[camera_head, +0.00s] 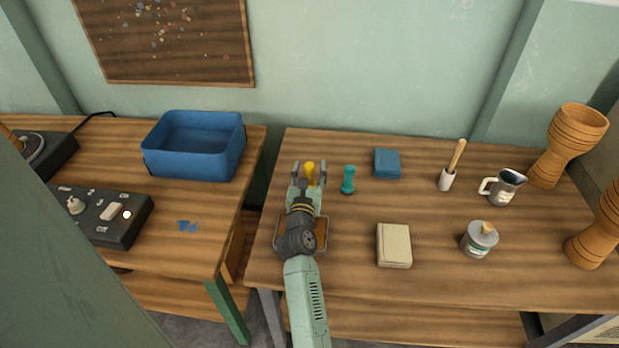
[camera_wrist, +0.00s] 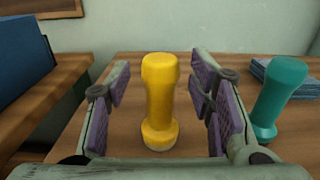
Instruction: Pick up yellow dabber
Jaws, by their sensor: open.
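The yellow dabber (camera_head: 310,173) stands upright on the right-hand table, towards its back left. In the wrist view the yellow dabber (camera_wrist: 160,102) stands between my gripper's two purple-padded fingers, with a gap on each side. My gripper (camera_head: 307,181) is open around it; in the wrist view my gripper (camera_wrist: 162,108) shows both fingers apart from the dabber. In the head view, my gripper partly hides the dabber's lower part.
A teal dabber (camera_head: 348,180) stands close to the right of my gripper. A blue bin (camera_head: 195,172) sits on the left table.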

